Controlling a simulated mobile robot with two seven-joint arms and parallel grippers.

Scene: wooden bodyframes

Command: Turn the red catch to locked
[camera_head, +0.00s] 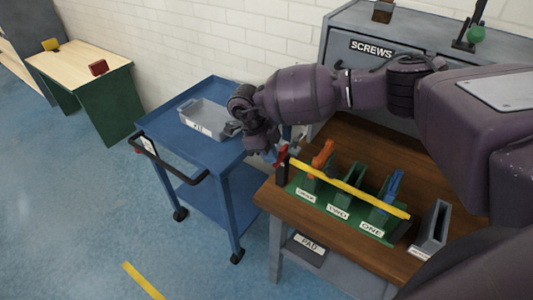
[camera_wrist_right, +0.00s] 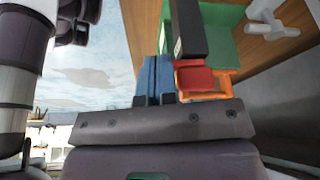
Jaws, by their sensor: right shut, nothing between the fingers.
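The red catch (camera_head: 282,157) is at the left end of the yellow bar (camera_head: 345,187), beside a dark upright post (camera_head: 283,166). The bar lies across the front of a green rack (camera_head: 340,210) on the wooden bench. My right gripper (camera_head: 272,154) is shut and empty, just left of the catch. In the right wrist view its blue fingers (camera_wrist_right: 154,77) are together, with the red catch (camera_wrist_right: 195,80) close on their right, beneath the dark post (camera_wrist_right: 188,30). I cannot tell whether they touch it. My left gripper is not in view.
The rack holds an orange item (camera_head: 322,158) and a blue item (camera_head: 393,187). A grey holder (camera_head: 432,228) stands at the bench's right. A blue cart (camera_head: 225,160) with a grey tray (camera_head: 205,119) stands left of the bench. A grey cabinet labelled SCREWS (camera_head: 345,35) stands behind.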

